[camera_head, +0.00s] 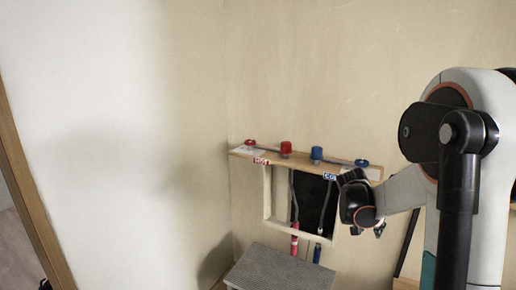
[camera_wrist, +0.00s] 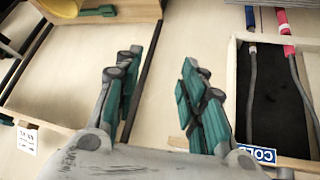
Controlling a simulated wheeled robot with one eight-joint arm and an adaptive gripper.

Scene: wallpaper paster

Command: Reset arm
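My arm reaches in from the right side of the head view. My gripper (camera_head: 368,231) hangs just right of the wooden wall frame, pointing down. In the wrist view my gripper (camera_wrist: 160,78) has its two green-padded fingers spread apart, with nothing between them but pale wall behind. The wall frame (camera_head: 267,195) surrounds a dark opening with hoses or pipes. A shelf (camera_head: 240,153) above it carries red and blue knobs and labels; one label reads COLD (camera_wrist: 258,154).
A grey textured box or step (camera_head: 282,268) stands below the frame. A red-ended hose (camera_head: 294,240) and a blue-ended hose (camera_head: 317,253) hang there. Dark bars (camera_wrist: 143,80) lie close to my fingers. A yellow object (camera_wrist: 62,8) shows at top left. The left wall area is clear.

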